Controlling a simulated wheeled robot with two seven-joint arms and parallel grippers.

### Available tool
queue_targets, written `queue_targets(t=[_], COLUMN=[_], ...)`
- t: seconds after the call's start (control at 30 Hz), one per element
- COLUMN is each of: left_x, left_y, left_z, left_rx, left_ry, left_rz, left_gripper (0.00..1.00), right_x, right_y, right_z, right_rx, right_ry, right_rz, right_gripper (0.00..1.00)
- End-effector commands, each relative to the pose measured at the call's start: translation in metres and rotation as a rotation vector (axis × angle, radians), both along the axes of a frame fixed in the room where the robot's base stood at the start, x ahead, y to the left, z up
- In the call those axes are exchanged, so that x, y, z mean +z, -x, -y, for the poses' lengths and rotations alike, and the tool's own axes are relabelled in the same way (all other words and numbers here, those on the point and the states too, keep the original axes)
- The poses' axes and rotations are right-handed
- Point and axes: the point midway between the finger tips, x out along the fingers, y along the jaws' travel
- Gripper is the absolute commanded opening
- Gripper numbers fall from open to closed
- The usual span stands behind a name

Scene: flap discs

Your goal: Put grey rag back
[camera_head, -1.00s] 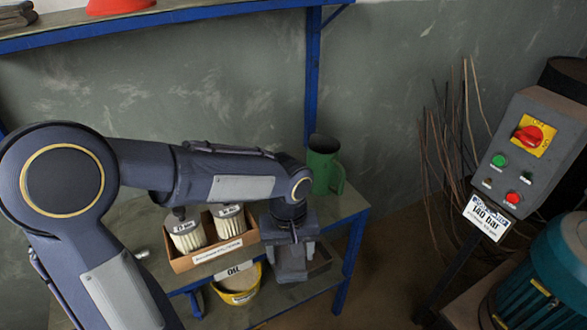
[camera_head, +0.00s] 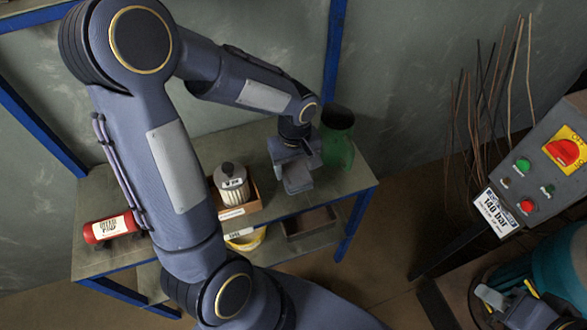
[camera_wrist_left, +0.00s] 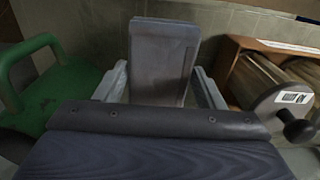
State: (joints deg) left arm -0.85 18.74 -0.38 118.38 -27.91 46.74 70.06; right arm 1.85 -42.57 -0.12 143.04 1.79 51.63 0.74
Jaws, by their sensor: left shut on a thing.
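My left gripper (camera_head: 296,168) is above the right part of the bench top, between the cardboard box and the green jug. It is shut on the grey rag (camera_head: 298,183), a folded slab that hangs below the jaws. In the left wrist view the rag (camera_wrist_left: 163,55) stands between the two fingers. I cannot tell whether its lower edge touches the bench. A grey jaw-like part at the lower right, in front of the teal motor, looks like my right gripper (camera_head: 505,305); its opening is unclear.
A green jug (camera_head: 337,150) stands close right of the rag. An open tray (camera_head: 308,224) sits on the lower shelf. A red bottle (camera_head: 110,228) lies at the bench's left.

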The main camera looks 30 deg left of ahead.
Motion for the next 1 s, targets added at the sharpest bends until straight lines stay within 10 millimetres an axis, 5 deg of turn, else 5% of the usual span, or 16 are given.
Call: queue_targets(t=[0.57,0.97,1.0], left_x=[-0.061,-0.067,-0.066], left_y=[-0.022,-0.022,-0.022], left_z=[-0.017,-0.016,-0.016], left_rx=[-0.001,-0.001,-0.001], left_ry=[-0.001,0.0,0.0], left_rz=[-0.002,0.003,0.003], left_gripper=[0.41,0.41,0.67], right_x=[-0.002,-0.007,-0.005], right_y=[0.0,0.0,0.0], right_z=[0.0,0.0,0.0], right_rx=[0.0,0.0,0.0], right_ry=[0.0,0.0,0.0], right_rz=[0.0,0.0,0.0], right_gripper=[0.3,0.3,0.3])
